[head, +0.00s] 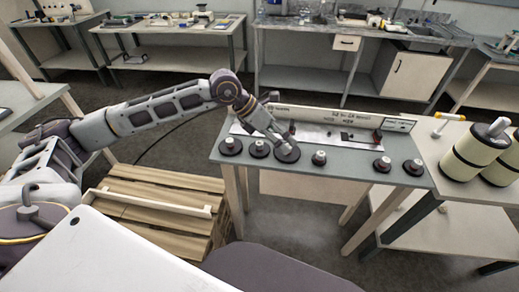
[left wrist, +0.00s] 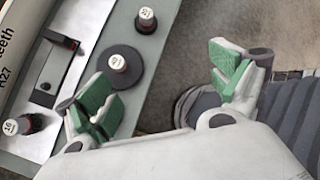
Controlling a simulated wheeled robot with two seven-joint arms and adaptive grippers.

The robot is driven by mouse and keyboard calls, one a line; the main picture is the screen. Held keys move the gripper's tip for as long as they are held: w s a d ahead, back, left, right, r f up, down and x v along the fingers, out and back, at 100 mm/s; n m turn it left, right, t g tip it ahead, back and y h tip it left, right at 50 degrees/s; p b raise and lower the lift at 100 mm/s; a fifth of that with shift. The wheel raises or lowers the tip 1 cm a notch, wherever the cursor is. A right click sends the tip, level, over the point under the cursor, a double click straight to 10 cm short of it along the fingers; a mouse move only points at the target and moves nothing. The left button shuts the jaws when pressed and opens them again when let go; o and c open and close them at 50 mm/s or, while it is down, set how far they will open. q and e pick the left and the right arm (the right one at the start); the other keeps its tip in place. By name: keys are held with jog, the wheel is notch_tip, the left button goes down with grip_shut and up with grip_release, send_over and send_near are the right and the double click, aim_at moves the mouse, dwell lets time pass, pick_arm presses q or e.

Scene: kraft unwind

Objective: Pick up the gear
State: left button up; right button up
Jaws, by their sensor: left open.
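Several dark round gears or discs with pale-topped hubs stand in a row along the front of the grey table (head: 345,180). A large one (head: 287,155) lies right under my left gripper (head: 281,138), which partly covers it. In the left wrist view, a large dark disc with a white-labelled hub (left wrist: 120,64) lies beside one green-padded finger. My left gripper (left wrist: 163,90) is open, with nothing between its fingers. Other pieces are at the left end (head: 231,146) and the right end (head: 414,167) of the row. My right gripper is out of view.
A long white labelled panel (head: 330,117) stands along the table's back. A tray with small dark parts (head: 348,136) lies before it. Cream rolls (head: 476,152) stand on the right bench. A wooden pallet (head: 160,185) is on the floor at left.

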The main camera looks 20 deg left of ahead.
aim_at(259, 144)
pick_arm(q)
jog(key=w+a+y, duration=0.1)
jog(key=a+y, duration=0.3)
jog(key=a, duration=0.7)
jog(key=shift+w+a+n+y, duration=0.3)
jog(key=shift+w+a, duration=0.05)
jog(key=shift+a, duration=0.05)
jog(key=shift+f, duration=0.1)
jog(key=p+x, duration=0.1)
jog(key=x, duration=0.6)
jog(key=shift+w+f, duration=0.1)
jog(key=shift+w, duration=0.05)
jog(key=shift+w+d+f, duration=0.2)
jog(key=shift+f, duration=0.4)
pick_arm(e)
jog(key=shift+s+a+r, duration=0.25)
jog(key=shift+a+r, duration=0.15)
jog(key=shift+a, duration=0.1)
